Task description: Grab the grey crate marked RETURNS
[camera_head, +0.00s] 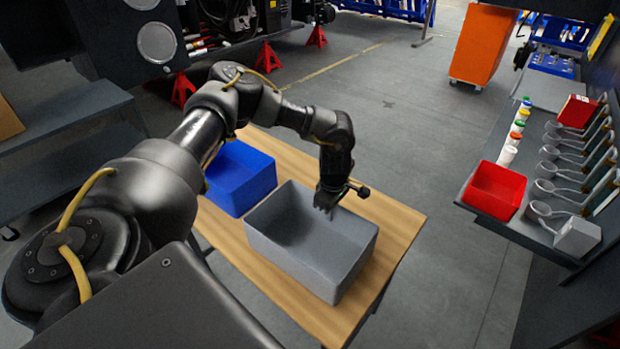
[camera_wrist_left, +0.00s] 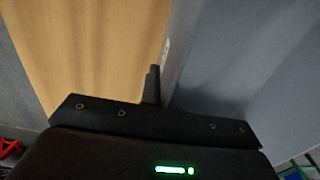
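A grey open crate (camera_head: 335,262) sits on a wooden-topped table, and it looks empty. No RETURNS marking is readable in the head view. My left gripper (camera_head: 327,205) points down at the crate's far right rim. In the left wrist view one dark finger (camera_wrist_left: 152,87) stands close beside the grey crate's wall (camera_wrist_left: 235,60), on the side of the wooden top. Small pale marks, too oblique to read, show on the wall there. The other finger is hidden, so whether the gripper is closed on the rim cannot be told. My right gripper is out of view.
A blue crate (camera_head: 240,178) stands close to the left of the grey one on the wooden tabletop (camera_head: 398,222). A bench at the right holds a red bin (camera_head: 493,190), bottles and ladle-like tools. An orange cabinet (camera_head: 482,45) stands behind. Floor between table and bench is clear.

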